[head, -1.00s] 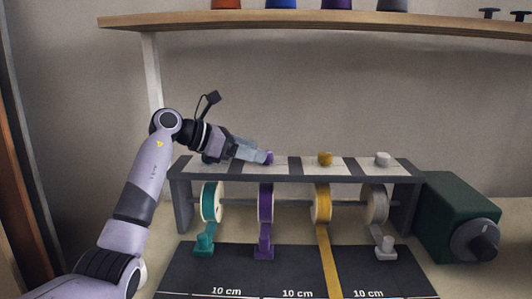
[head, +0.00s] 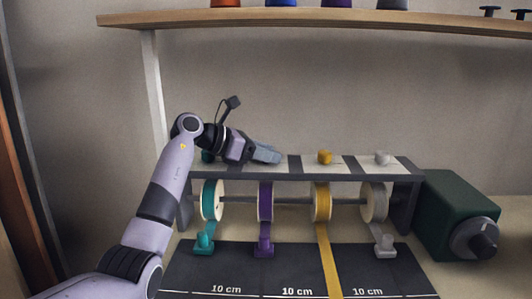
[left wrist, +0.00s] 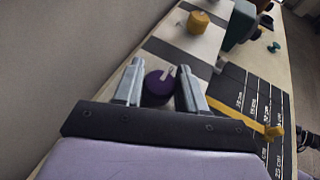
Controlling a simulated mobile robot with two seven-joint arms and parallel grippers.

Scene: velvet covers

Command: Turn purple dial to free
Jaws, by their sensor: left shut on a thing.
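The purple dial (left wrist: 158,88) sits on the top of the grey rack (head: 300,176), on a pale panel. In the left wrist view it lies between the two fingers, and a pale pointer on its top slants up and to the right. My left gripper (head: 270,156) is shut on the purple dial, with its fingers (left wrist: 161,74) on either side of it. In the head view the gripper hides the dial. Below hangs the purple tape roll (head: 265,200), its strip ending at a purple clip (head: 264,245). My right gripper is not in view.
The yellow dial (head: 325,157) and white dial (head: 382,158) stand to the right on the rack; a teal dial (head: 207,156) is partly behind my arm. A green box with a dark knob (head: 475,240) stands right. A wooden shelf (head: 300,20) hangs above.

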